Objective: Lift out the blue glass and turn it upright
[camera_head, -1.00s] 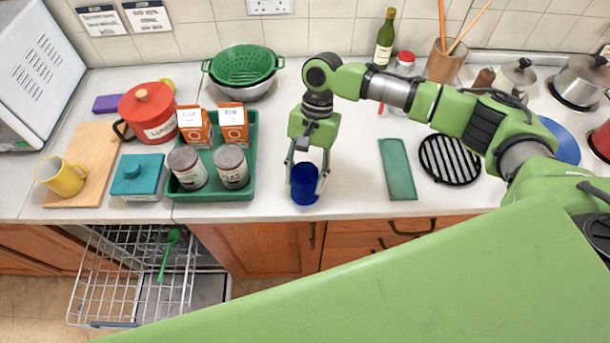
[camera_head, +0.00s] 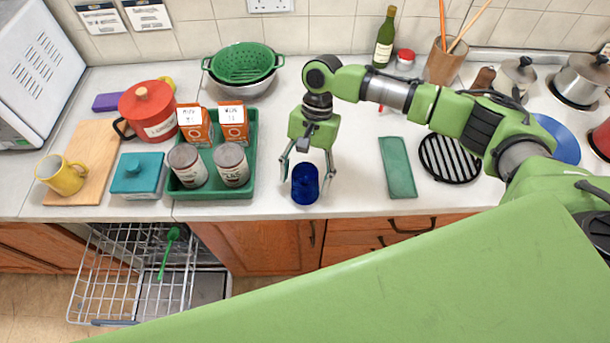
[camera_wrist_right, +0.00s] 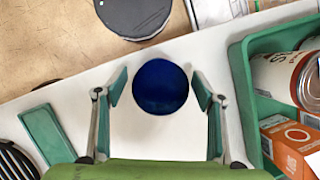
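The blue glass (camera_head: 305,184) stands on the white counter near its front edge, just right of the green tray. In the right wrist view the glass (camera_wrist_right: 161,87) shows as a round dark blue shape between the fingers. I cannot clearly tell whether its mouth or its base faces up. My right gripper (camera_head: 307,176) points down around the glass, one finger on each side. Its fingers (camera_wrist_right: 162,90) are spread, with a gap to the glass on both sides. My left gripper is in neither view.
The green tray (camera_head: 212,192) with cans and orange cartons stands close on the left. A green cloth (camera_head: 397,168) and a black round rack (camera_head: 450,159) lie on the right. Below the counter edge is an open dishwasher rack (camera_head: 133,285) holding a green spoon. Counter between glass and cloth is clear.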

